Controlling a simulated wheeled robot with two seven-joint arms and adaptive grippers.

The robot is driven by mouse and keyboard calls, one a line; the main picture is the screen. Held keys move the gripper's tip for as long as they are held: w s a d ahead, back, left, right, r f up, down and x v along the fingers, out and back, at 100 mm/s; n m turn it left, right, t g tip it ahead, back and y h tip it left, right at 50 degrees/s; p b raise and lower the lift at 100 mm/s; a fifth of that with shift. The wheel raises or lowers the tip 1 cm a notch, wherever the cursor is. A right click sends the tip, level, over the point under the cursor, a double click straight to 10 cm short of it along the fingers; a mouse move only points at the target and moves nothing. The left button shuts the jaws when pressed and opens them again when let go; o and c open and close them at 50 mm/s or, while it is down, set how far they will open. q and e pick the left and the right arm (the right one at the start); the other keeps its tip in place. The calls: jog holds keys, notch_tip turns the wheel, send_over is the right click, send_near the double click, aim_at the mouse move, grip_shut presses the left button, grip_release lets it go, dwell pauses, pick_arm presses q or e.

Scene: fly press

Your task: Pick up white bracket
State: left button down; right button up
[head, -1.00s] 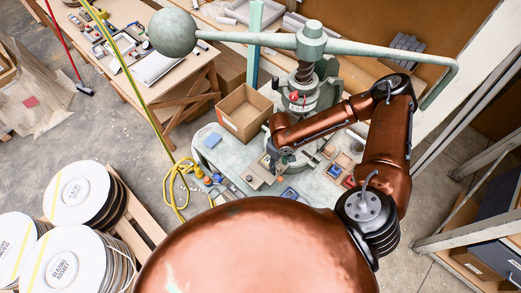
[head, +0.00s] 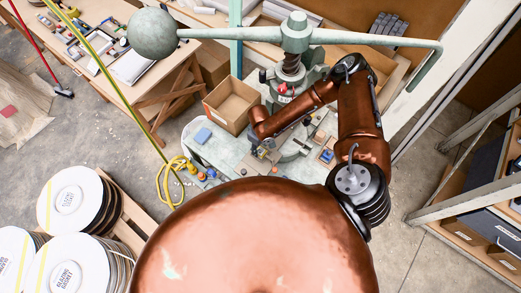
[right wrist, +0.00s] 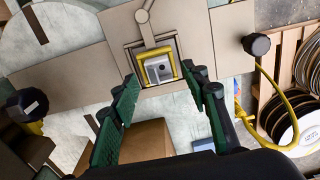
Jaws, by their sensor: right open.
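A pale grey-white piece with a round hole (right wrist: 159,70), which looks like the white bracket, sits inside a square yellow frame (right wrist: 176,72) in the right wrist view. My right gripper (right wrist: 160,76) is open, with its green finger pads to the left and right of the piece. The gap between pads and piece is hard to judge. In the head view my right gripper (head: 263,150) is low over the press table, and the bracket cannot be made out there.
The green fly press (head: 292,62) with its long ball-ended arm stands behind my right gripper. An open cardboard box (head: 232,104) is at its left. Black knobs (right wrist: 256,44) flank the beige plate (right wrist: 215,32). A yellow cable (head: 172,184) hangs at the table's left.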

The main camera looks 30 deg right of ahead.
jog(key=shift+s+f, duration=0.1)
jog(key=shift+f, duration=0.35)
grip_shut()
